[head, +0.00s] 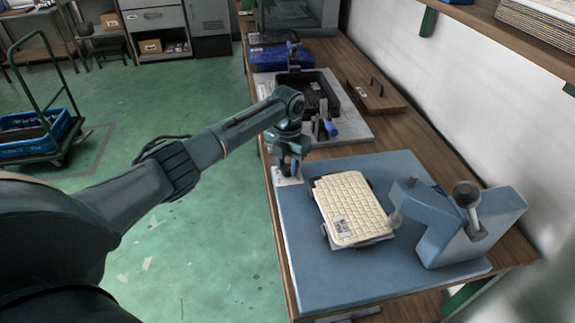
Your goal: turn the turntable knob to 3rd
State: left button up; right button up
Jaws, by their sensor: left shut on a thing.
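My left gripper (289,168) points down at the far left corner of a blue board (310,270). It is shut on the turntable knob, which the fingers mostly hide. A small white plate (287,180) lies under the fingers; any marks on it are too small to read. A cream panel (350,207) with a grid of raised blocks lies on a holder in the middle of the board, turned slightly. My right gripper is not in view.
A blue-grey press (455,238) with a dark round-headed lever (467,193) stands right of the panel, its arm reaching the panel's edge. Behind the board are a black tray (318,90), a wooden lid (376,92) with a handle and a blue case (282,57). A white wall bounds the right.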

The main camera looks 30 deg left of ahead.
aim_at(288, 168)
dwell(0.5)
pick_arm(q)
jog(key=o, duration=1)
jog(key=shift+c, duration=0.2)
notch_tip(288, 168, up, 13)
jog(key=shift+s+d, duration=0.1)
